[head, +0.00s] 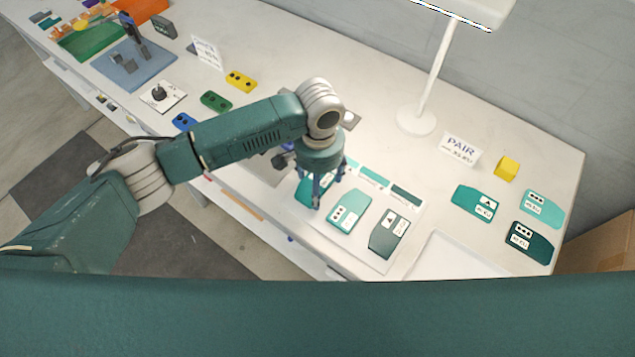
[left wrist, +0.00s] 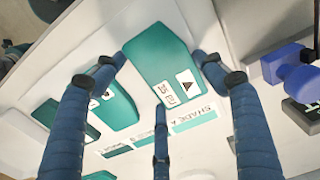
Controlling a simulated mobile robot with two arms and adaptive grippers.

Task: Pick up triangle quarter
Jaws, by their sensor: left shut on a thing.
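The teal triangle quarter (left wrist: 155,58) has a white label with a black triangle and lies between the fingers of my left gripper (left wrist: 160,75) in the left wrist view. In the head view, my left gripper (head: 317,190) points down over the left end of the white board, and its fingers partly cover the quarter (head: 303,192). The gripper is shut on the quarter. I cannot tell whether the quarter touches the board. Beside it lie a teal quarter with dots (head: 348,211) and a darker quarter with a triangle (head: 390,233). My right gripper is not in view.
Several more quarters lie at the right, including a teal triangle one (head: 475,203). A PAIR card (head: 461,149), a yellow block (head: 507,168) and a lamp (head: 417,121) stand behind. A shallow white tray (head: 455,262) is at the front. A blue-handled device (left wrist: 288,62) is near my gripper.

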